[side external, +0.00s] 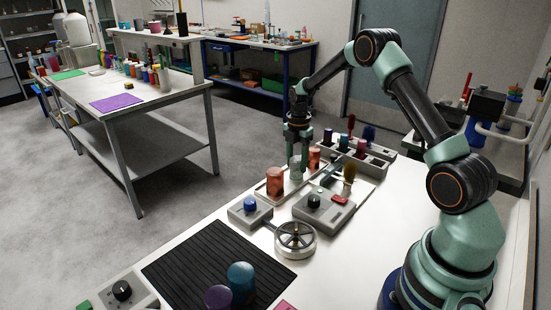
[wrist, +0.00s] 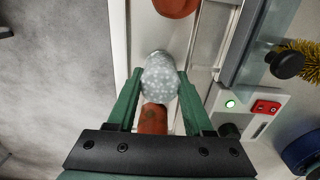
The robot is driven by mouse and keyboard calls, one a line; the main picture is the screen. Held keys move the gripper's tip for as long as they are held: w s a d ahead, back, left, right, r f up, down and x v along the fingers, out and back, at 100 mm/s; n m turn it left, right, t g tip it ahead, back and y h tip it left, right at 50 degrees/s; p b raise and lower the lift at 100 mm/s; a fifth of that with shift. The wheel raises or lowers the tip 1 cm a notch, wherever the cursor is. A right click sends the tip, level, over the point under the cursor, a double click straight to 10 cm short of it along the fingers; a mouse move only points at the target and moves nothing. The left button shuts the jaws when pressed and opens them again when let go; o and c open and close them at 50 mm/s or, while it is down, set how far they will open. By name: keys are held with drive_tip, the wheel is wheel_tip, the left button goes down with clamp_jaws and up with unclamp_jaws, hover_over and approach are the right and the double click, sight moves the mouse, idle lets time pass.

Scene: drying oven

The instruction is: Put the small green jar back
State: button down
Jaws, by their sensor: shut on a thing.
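My gripper (side external: 298,148) points down over the white tray at the far side of the bench. It is shut on a small pale grey-green speckled jar (side external: 296,167). In the wrist view the jar (wrist: 160,76) sits between the two green fingertips (wrist: 160,84). An orange-red jar (side external: 275,180) stands on the tray (side external: 262,192) to the left of the held jar, and another orange-red jar (side external: 314,158) is to its right. In the wrist view one orange-red jar (wrist: 176,6) is at the top edge and one (wrist: 153,118) shows between the fingers. I cannot tell whether the held jar touches the tray.
A grey rack with several jars (side external: 372,165) stands to the right. A control box (side external: 315,207), a blue-button box (side external: 250,210) and a handwheel (side external: 295,240) are nearer. A teal jar (side external: 241,276) and a purple jar (side external: 218,297) stand on the black ribbed mat (side external: 200,253).

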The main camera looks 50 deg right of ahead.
sight(297, 159)
drive_tip(key=shift+f, duration=0.15)
drive_tip(key=shift+c, duration=1.5)
unclamp_jaws()
drive_tip(key=s+a+r+m+t, duration=0.1)
drive_tip(key=a+r+m, duration=0.15)
drive_tip(key=r, duration=0.65)
drive_tip(key=s+a+r+m, duration=0.1)
drive_tip(key=a+r, duration=0.2)
drive_tip(key=r, duration=0.7)
drive_tip(key=s+a+r+m+t, duration=0.3)
drive_tip(key=s+a+m+t, duration=0.1)
drive_tip(key=s+a+m, duration=1)
drive_tip(key=shift+s+a+t, duration=0.3)
drive_tip(key=shift+s+a, duration=0.05)
drive_tip(key=shift+s, duration=0.7)
